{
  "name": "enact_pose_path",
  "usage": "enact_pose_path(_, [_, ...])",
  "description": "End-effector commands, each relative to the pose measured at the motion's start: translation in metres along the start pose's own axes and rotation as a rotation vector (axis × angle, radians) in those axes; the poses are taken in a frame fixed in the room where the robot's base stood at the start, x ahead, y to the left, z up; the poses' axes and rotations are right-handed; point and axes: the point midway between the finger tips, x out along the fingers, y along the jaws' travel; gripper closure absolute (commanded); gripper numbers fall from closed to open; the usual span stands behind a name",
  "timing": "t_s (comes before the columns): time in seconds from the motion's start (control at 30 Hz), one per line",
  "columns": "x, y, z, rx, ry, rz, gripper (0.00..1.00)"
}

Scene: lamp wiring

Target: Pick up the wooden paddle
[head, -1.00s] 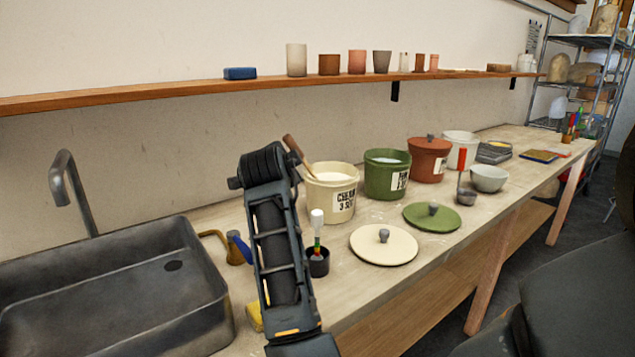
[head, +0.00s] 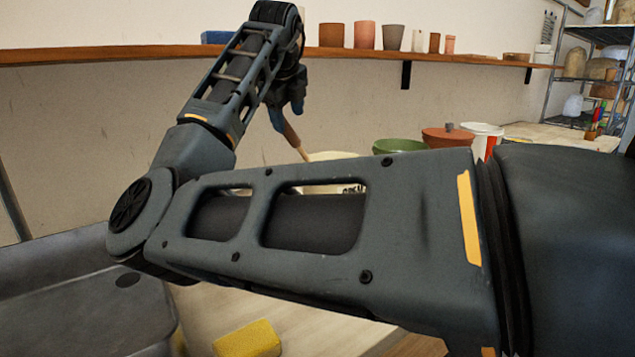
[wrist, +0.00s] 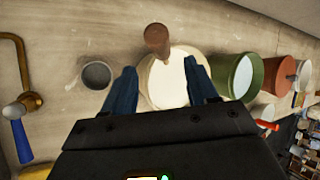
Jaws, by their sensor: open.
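The wooden paddle (head: 294,140) leans up out of the cream bucket (head: 330,156). Only its brown handle shows, with its upper end close to my gripper (head: 288,105) in the head view. In the wrist view the paddle's rounded end (wrist: 157,38) shows beyond my open gripper (wrist: 160,66), roughly centred between the blue fingers but farther out. The cream bucket (wrist: 168,85) with white contents lies behind and between the fingers there. Nothing is between the jaws that I can see. The paddle's lower part is hidden.
A green bucket (wrist: 238,76) and a terracotta pot (wrist: 278,75) stand right of the cream bucket. A small dark cup (wrist: 96,75) and a brass tap (wrist: 22,100) are to the left. A shelf (head: 440,60) runs along the wall. A yellow sponge (head: 248,340) lies by the sink.

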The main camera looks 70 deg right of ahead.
Motion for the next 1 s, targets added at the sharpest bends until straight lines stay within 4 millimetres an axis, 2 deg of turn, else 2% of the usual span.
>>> enact_pose_path(0.43, [0.036,0.0,0.0,0.001,0.001,0.003,0.42])
enact_pose_path(0.7, [0.073,0.0,0.0,0.0,0.001,0.003,0.42])
enact_pose_path(0.97, [0.077,0.0,0.0,0.002,-0.001,0.001,0.42])
enact_pose_path(1.0, [0.077,0.0,0.0,0.002,-0.001,0.001,0.45])
